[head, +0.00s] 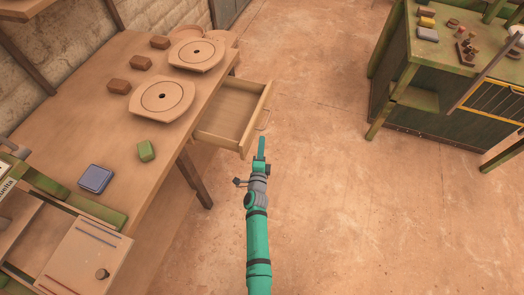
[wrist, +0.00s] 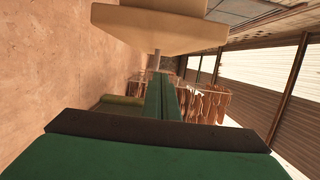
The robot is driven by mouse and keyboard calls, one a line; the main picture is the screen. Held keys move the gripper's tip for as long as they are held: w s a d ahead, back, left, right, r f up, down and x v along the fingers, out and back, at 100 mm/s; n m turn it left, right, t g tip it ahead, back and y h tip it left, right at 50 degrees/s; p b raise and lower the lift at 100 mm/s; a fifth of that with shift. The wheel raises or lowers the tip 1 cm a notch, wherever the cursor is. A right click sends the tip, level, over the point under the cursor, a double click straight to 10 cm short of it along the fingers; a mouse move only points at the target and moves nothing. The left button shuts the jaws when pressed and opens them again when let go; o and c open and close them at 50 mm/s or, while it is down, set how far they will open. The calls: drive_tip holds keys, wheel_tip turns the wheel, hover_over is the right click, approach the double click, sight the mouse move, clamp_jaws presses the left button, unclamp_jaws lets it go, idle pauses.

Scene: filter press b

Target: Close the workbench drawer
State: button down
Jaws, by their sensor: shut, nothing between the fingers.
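The wooden workbench (head: 150,62) runs along the left of the head view. Its drawer (head: 228,112) is pulled out from the bench's right side, and its inside looks empty. The drawer front (head: 257,122) carries a thin bow handle (head: 267,118) facing the open floor. My gripper (head: 262,143), green, is shut and empty. In the wrist view the closed fingers (wrist: 163,95) point away, under a pale tan block I cannot identify.
On the bench lie two round-holed plates (head: 162,96), several brown blocks (head: 119,86), a green block (head: 146,151) and a blue-grey block (head: 95,179). A bench leg (head: 194,180) stands left of my arm. A green cabinet (head: 440,110) stands at right, with clear floor (head: 320,110) between.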

drive_tip(key=shift+w+a, duration=0.25)
drive_tip(key=shift+a, duration=0.6)
drive_tip(key=shift+w+a, duration=0.2)
drive_tip(key=shift+a, duration=0.65)
drive_tip(key=shift+w, duration=0.1)
